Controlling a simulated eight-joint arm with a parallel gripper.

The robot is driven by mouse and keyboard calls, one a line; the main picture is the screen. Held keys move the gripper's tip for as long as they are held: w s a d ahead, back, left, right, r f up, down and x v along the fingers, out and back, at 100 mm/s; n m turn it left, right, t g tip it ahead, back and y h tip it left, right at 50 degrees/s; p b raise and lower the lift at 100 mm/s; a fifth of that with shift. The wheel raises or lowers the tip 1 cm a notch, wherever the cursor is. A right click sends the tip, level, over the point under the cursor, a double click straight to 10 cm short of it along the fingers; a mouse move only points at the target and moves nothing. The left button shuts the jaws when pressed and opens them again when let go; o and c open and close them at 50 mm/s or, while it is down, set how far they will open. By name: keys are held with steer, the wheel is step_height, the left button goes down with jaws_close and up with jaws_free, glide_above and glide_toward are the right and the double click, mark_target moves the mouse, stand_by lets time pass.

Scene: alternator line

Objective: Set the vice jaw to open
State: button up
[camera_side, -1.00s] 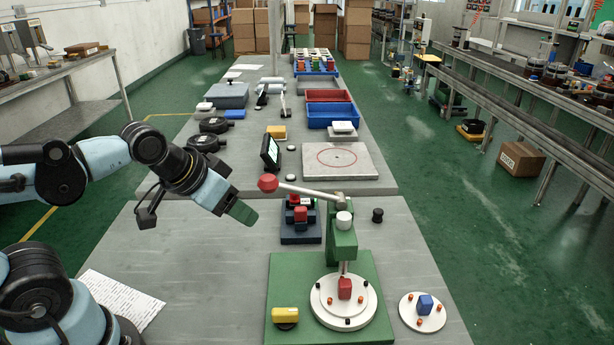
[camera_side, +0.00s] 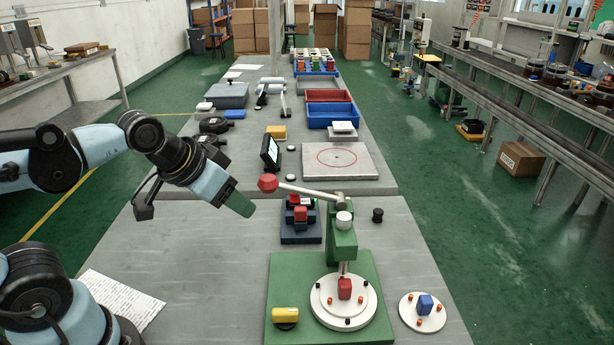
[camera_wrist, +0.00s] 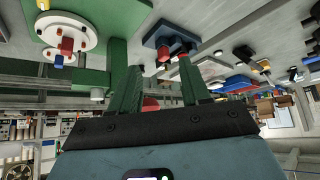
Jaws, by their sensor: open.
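The vice appears to be the dark blue-grey block (camera_side: 301,237) with red parts on top, standing left of the green press. A red piece (camera_side: 300,214) shows at its middle. I cannot tell the jaw's setting at this size. In the wrist view the vice (camera_wrist: 171,33) lies beyond the fingertips, with red parts near its near edge. My gripper (camera_side: 248,210) hangs in the air left of the vice, tilted down to the right, apart from it. Its two green fingers (camera_wrist: 158,64) are spread in the wrist view, with nothing held.
The green press (camera_side: 342,245) has a lever with a red knob (camera_side: 268,183) reaching left, close to my gripper. A round white plate (camera_side: 422,312) with a blue block is at right. A yellow handle (camera_side: 285,315) sits on the press base. Bare table lies below my gripper.

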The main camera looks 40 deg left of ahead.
steer(key=w+r+m+g, duration=0.3)
steer(key=w+r, duration=0.3)
steer(key=r, duration=0.5)
steer(key=m+g, duration=0.4)
steer(key=m, duration=0.2)
glide_above(300, 209)
step_height(300, 209, down, 8)
step_height(300, 209, down, 12)
steer(key=shift+w+f, duration=0.1)
steer(key=shift+f, duration=0.1)
steer(key=shift+c, duration=0.3)
jaws_close()
